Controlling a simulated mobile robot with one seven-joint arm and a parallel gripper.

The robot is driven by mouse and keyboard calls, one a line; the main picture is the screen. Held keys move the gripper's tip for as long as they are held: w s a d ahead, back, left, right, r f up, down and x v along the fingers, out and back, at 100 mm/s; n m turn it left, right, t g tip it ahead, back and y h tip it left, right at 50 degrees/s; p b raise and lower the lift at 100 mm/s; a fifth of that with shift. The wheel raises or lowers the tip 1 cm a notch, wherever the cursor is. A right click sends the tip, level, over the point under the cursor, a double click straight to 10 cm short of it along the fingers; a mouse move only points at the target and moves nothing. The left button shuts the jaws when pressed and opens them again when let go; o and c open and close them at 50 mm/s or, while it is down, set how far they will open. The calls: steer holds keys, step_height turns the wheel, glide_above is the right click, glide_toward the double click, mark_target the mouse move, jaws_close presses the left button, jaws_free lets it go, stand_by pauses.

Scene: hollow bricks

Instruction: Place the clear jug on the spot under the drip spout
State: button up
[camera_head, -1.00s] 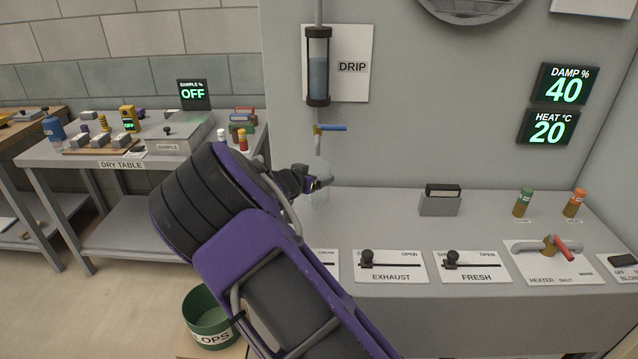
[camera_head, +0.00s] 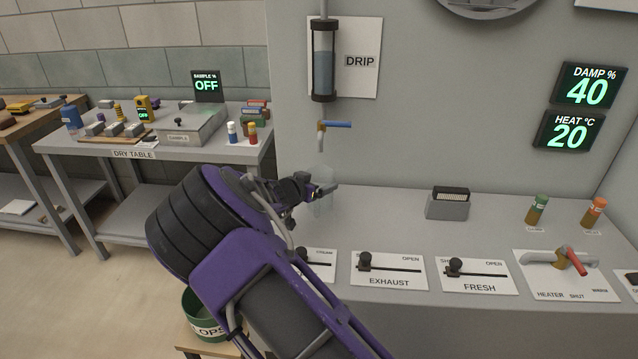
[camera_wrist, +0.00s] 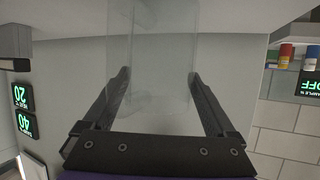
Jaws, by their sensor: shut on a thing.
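The clear jug (camera_head: 323,203) is faint and see-through in the head view, at the back left of the grey bench, below the drip spout (camera_head: 321,128) with its blue lever. My gripper (camera_head: 327,189) is at the jug, its fingers partly hidden by my own wrist. In the wrist view the jug (camera_wrist: 150,55) stands between the two fingers of my gripper (camera_wrist: 158,85), which is shut on it. The drip cylinder (camera_head: 323,70) with bluish liquid hangs on the wall above. The spot is hidden or too faint to make out, and I cannot tell whether the jug touches the bench.
A grey holder (camera_head: 448,205) stands to the right on the bench. Sliders marked EXHAUST (camera_head: 388,270) and FRESH (camera_head: 478,275) line the front edge. A green slops bucket (camera_head: 200,318) is below left.

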steer(key=shift+f, duration=0.1)
steer(key=o, duration=1.1)
steer(key=shift+s+r, duration=0.1)
steer(key=shift+r, duration=0.1)
steer(key=v, duration=1.1)
steer(key=shift+s+a+r+p, duration=0.15)
steer(key=shift+s+p, duration=0.15)
steer(key=shift+s, duration=0.05)
